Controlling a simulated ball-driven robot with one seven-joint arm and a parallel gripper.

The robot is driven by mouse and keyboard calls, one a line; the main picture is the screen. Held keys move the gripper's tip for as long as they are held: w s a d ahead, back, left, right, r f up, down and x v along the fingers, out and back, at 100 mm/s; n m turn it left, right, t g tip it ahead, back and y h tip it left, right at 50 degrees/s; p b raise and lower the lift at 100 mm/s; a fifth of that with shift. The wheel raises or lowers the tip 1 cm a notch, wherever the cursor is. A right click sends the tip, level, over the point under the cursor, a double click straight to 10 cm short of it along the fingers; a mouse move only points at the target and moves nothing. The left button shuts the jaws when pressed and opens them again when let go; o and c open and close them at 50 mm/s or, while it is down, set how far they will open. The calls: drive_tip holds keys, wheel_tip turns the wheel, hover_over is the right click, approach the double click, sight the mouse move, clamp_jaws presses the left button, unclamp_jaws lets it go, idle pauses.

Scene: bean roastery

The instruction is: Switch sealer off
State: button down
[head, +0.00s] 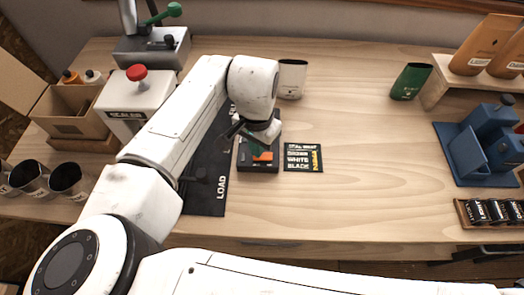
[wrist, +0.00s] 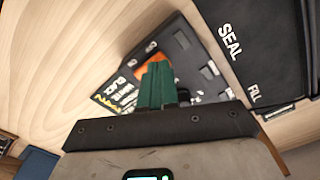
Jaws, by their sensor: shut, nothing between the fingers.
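The sealer (head: 135,98) is a white box with a red knob on top, at the left of the table in the head view. A black switch box (head: 258,168) with an orange rocker (head: 264,156) lies right of the black mat; the switch box also shows in the wrist view (wrist: 187,62). My gripper (head: 252,148) is shut and empty, its green fingers right over the switch box. In the wrist view the green fingertips (wrist: 157,70) partly hide the orange rocker (wrist: 148,61). I cannot tell whether they touch it, or which way the rocker is tipped.
A black card (head: 303,157) with printed words lies just right of the switch box. The black mat (head: 208,190) reads LOAD. A white bag (head: 291,80) and a green bag (head: 410,82) stand behind. The table's middle right is clear.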

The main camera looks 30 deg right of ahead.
drive_tip(key=shift+r+p, duration=2.45)
drive_tip(key=shift+r, duration=0.55)
drive_tip(key=shift+f, duration=0.1)
